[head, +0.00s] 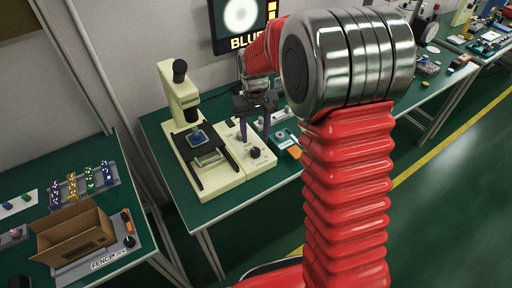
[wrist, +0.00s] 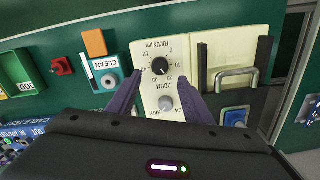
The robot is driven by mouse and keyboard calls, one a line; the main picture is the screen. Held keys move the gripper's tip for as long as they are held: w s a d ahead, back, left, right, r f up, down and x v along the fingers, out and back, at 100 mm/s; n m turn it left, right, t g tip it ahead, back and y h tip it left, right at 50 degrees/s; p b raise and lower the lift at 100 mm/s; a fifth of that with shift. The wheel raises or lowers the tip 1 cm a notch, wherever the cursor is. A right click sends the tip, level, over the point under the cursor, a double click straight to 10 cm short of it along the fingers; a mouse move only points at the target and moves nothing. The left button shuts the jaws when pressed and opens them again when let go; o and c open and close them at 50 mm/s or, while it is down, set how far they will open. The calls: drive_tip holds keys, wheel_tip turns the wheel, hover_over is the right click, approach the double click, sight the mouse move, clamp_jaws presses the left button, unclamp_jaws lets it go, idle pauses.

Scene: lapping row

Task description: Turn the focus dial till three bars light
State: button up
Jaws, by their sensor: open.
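The focus dial (wrist: 160,66) is a round black knob on a cream panel, under the upside-down label FOCUS µm with a numbered scale. It also shows in the head view as a dark knob (head: 255,153). My gripper (wrist: 162,74) is open and empty, its two purple-grey fingers on either side of the panel; I see no contact with the dial. In the head view my gripper (head: 255,134) points down over the panel. A grey zoom knob (wrist: 166,103) sits beside the dial. The screen (head: 246,22) shows a pale disc, BLUR and orange bars, its top cut off.
The cream microscope (head: 180,95) stands left of the panel on the green bench (head: 225,208). A CLEAN-labelled box (wrist: 106,75), an orange block (wrist: 94,43) and a red knob (wrist: 62,66) lie close by. A cardboard box (head: 75,240) is on the left bench.

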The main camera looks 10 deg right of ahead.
sight(255, 150)
wheel_tip(255, 150, down, 8)
drive_tip(key=shift+r, duration=0.25)
drive_tip(key=shift+c, duration=0.4)
drive_tip(key=c, duration=0.9)
drive_tip(key=shift+d, duration=0.1)
drive_tip(key=shift+c, duration=0.4)
drive_tip(key=shift+m, duration=2.9)
